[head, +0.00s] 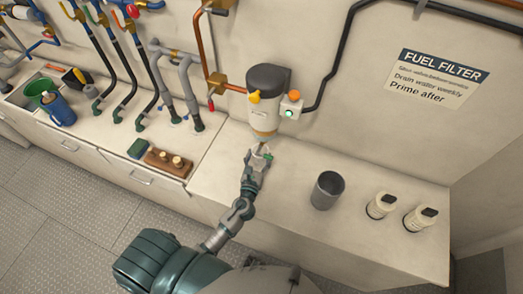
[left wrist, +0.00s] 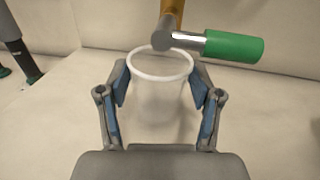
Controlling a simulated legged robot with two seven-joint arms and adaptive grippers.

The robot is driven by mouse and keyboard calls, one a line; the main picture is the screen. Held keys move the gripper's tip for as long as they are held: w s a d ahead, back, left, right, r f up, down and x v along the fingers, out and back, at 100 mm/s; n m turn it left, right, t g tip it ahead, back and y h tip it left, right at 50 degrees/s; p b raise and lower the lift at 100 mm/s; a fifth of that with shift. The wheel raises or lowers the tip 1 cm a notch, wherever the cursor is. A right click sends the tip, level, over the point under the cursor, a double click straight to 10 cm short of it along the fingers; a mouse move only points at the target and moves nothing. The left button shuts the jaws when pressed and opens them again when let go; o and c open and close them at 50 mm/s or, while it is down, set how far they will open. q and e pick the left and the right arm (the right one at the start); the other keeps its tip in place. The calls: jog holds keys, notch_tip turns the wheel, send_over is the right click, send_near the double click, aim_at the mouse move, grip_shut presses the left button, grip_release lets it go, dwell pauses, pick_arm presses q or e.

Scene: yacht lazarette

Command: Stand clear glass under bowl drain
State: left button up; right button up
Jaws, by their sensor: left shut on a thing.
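The clear glass (left wrist: 160,98) is upright between the two blue-padded fingers of my left gripper (left wrist: 162,88) in the left wrist view. The gripper is shut on it. In the head view my left gripper (head: 258,158) is just below the fuel filter (head: 266,112), a dark-topped unit with a pale bowl on the wall. The drain (left wrist: 168,34), with a green handle (left wrist: 235,46), shows over the far rim of the glass. I cannot tell whether the glass base touches the counter. My right gripper is not in view.
A wooden block with knobs (head: 168,162) and a green sponge (head: 138,148) lie left. Hoses and valves line the left wall.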

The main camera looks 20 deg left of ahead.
aim_at(264, 146)
pick_arm(q)
jog(key=shift+w+a, duration=0.1)
jog(key=shift+w, duration=0.35)
jog(key=w, duration=0.2)
jog(key=shift+w+r, duration=0.2)
jog(key=shift+w, duration=0.2)
jog(key=shift+d+f+b, duration=0.3)
jog(key=shift+f, duration=0.5)
jog(key=shift+d+f, duration=0.15)
jog(key=shift+d, duration=0.05)
jog(key=shift+s+a, duration=0.1)
jog(key=o, duration=1)
jog(key=shift+a, duration=0.2)
jog(key=o, duration=0.4)
jog(key=shift+a, duration=0.2)
jog(key=shift+a+f, duration=0.1)
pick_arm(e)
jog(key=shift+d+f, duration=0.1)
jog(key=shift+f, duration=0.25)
